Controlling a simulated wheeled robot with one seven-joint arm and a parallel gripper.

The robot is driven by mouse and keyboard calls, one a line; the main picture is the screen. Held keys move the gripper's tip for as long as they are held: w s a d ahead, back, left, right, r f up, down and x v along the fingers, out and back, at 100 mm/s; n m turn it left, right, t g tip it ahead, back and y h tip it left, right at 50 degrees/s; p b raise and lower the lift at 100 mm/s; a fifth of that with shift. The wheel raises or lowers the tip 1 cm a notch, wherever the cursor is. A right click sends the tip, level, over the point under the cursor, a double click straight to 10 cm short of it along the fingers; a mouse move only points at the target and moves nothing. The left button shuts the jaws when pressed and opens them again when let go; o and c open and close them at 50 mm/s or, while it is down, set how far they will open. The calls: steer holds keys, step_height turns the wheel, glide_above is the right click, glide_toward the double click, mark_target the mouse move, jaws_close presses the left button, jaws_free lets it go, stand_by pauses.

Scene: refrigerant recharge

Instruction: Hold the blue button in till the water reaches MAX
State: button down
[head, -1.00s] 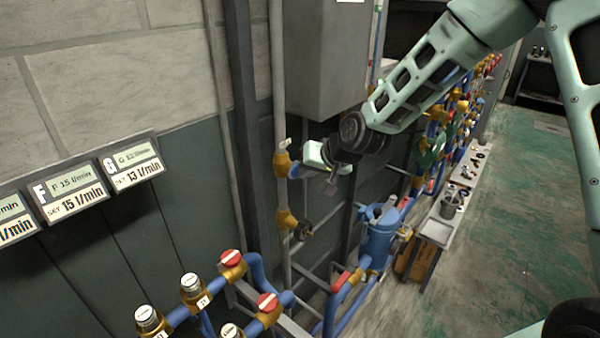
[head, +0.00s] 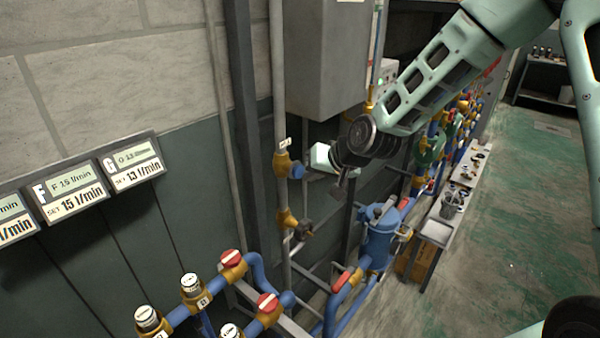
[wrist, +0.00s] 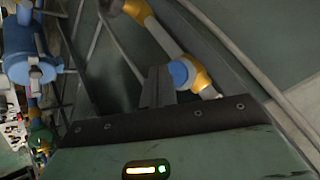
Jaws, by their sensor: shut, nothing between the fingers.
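The blue button (head: 297,171) sticks out to the right from a brass fitting (head: 283,165) on the upright pale pipe. In the wrist view the blue button (wrist: 179,73) lies just beyond and to the right of the dark fingertips. My gripper (head: 340,190) is shut and empty, to the right of the button in the head view with a gap between them. Its fingers (wrist: 156,86) also show in the wrist view. I cannot make out a water level or a MAX mark in either view.
A second brass fitting (head: 286,218) with a dark knob sits lower on the same pipe. A grey cabinet (head: 325,60) hangs above. A blue vessel (head: 381,235) stands below right. Red-capped valves (head: 231,258) are in front. The green floor at right is clear.

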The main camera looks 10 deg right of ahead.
steer(key=s+d, duration=0.1)
steer(key=s, duration=0.1)
steer(key=s+d, duration=0.2)
steer(key=shift+p, duration=0.3)
stand_by(0.3)
steer(key=s+a+f+n+g+h+b, duration=0.1)
steer(key=s+a+f+n+g+b, duration=0.2)
steer(key=s, duration=0.4)
steer(key=s+a+f+n+g+b, duration=0.1)
steer(key=s+a+n+g+b, duration=0.15)
steer(key=s+a, duration=0.35)
steer(key=s+d+n+g+h+b, duration=0.1)
steer(key=s+b, duration=0.4)
steer(key=s, duration=1.4)
steer(key=n+g+h, duration=0.1)
steer(key=n, duration=0.1)
steer(key=shift+d+n+h, duration=0.2)
steer(key=shift+n+h, duration=0.15)
steer(key=shift+h, duration=0.05)
steer(key=shift+w, duration=0.1)
